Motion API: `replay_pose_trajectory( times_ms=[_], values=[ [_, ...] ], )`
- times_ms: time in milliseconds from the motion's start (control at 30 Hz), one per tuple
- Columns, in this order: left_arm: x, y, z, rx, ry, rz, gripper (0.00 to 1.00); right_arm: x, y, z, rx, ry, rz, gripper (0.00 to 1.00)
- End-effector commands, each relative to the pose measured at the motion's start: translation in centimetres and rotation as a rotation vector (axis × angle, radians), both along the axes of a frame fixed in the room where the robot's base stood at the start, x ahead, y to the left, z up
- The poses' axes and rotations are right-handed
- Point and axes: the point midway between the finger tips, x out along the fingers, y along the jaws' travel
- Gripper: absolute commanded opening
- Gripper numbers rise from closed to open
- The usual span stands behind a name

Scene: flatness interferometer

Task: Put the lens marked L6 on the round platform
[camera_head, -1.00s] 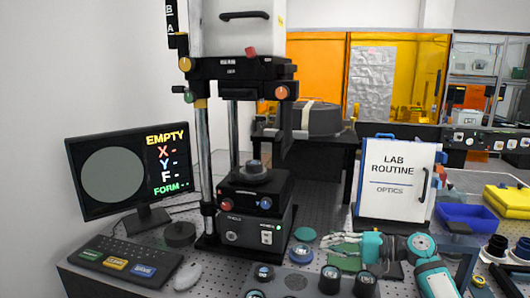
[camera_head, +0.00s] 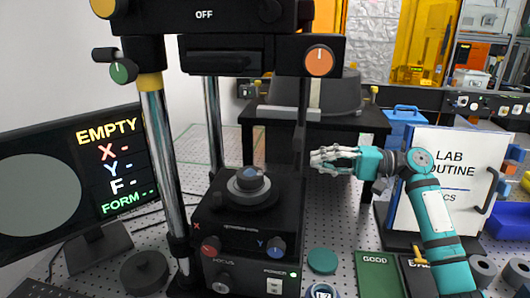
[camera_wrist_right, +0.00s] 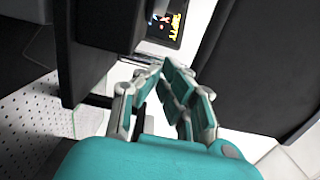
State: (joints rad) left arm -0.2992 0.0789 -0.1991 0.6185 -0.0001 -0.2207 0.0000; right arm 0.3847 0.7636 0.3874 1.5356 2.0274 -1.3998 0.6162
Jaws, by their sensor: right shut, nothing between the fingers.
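The round platform (camera_head: 237,198) is on top of the black instrument stage in the middle of the head view. A small dark cylinder with a bluish top (camera_head: 251,178) stands on it; I cannot read any mark on it. Another round piece with a pale, marked top (camera_head: 322,292) is cut off at the bottom edge, its mark unreadable. My right gripper (camera_head: 316,160) is shut and empty, to the right of the platform, apart from it, its fingers pointing left. In the right wrist view its fingertips (camera_wrist_right: 160,70) are close together. My left gripper is not in view.
The monitor (camera_head: 110,165) reads EMPTY. The instrument's chrome column (camera_head: 165,160) and upper head (camera_head: 215,55) surround the stage. A green GOOD mat (camera_head: 378,275), a teal disc (camera_head: 322,261) and a black round piece (camera_head: 144,272) lie on the perforated table. The LAB ROUTINE board (camera_head: 405,215) stands right.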

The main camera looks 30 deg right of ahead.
Motion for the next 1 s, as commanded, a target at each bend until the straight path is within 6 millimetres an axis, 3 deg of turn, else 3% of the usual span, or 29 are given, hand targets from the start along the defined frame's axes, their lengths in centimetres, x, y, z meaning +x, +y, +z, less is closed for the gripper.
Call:
replay_pose_trajectory(
  times_ms=[267, 700, 1000],
  values=[
    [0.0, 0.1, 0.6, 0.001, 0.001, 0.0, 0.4, 0.4, 1.1, 0.6, 0.001, -0.006, 0.01, 0.0],
    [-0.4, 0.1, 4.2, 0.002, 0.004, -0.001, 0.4, 5.1, 8.6, 0.9, 0.003, -0.007, 0.01, 0.0],
    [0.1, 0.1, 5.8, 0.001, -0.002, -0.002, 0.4, 2.7, 11.1, 0.5, 0.001, -0.003, 0.007, 0.0]
  ],
)
